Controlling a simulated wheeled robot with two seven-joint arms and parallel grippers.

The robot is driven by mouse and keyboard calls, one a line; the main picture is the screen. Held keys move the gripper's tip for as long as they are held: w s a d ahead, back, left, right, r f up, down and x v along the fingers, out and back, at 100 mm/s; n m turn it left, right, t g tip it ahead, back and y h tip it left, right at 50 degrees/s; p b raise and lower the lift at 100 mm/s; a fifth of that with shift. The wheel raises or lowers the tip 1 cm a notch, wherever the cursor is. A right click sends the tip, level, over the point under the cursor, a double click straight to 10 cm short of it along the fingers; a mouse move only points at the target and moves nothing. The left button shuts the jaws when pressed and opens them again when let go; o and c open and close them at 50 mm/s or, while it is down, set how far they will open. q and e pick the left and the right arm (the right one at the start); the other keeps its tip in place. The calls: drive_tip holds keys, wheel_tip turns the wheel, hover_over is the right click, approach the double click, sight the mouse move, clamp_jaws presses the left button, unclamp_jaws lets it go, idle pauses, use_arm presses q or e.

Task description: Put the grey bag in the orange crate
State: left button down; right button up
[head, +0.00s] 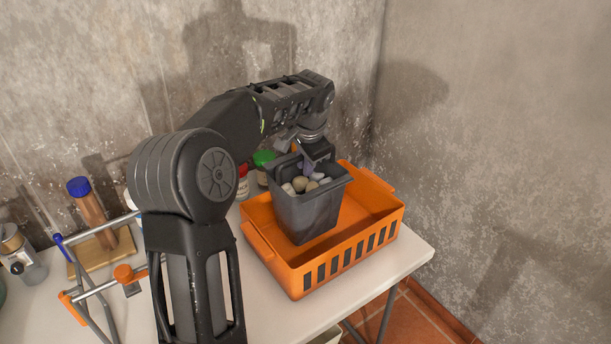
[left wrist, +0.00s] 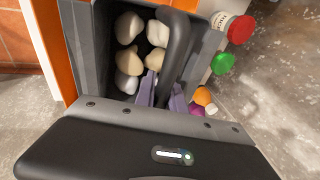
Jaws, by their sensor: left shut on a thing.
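The grey bag (head: 305,215) is a stiff, dark, open-topped holder with several pale rounded lumps in it. It is upright within the outline of the orange crate (head: 384,222); I cannot tell whether its base touches the crate floor. My left gripper (head: 308,167) is at the top of the bag, shut on its handle. In the left wrist view, the fingers (left wrist: 162,92) close at the dark handle of the bag (left wrist: 178,50), and a strip of the crate (left wrist: 49,38) shows at the left. My right gripper is not in view.
The crate stands on a white table (head: 412,252) near its right edge. Jars with a green lid (head: 263,158) and a red lid (head: 242,171) stand behind it. A clamp frame (head: 105,280) and a blue-topped bottle (head: 88,208) are at the left. Walls rise behind.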

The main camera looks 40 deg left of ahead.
sight(305, 180)
use_arm(q)
drive_tip(key=shift+f, duration=1.65)
drive_tip(key=c, duration=1.9)
unclamp_jaws()
drive_tip(key=shift+f, duration=0.2)
drive_tip(key=o, duration=0.5)
drive_tip(key=shift+r, duration=0.1)
drive_tip(key=v, duration=1.2)
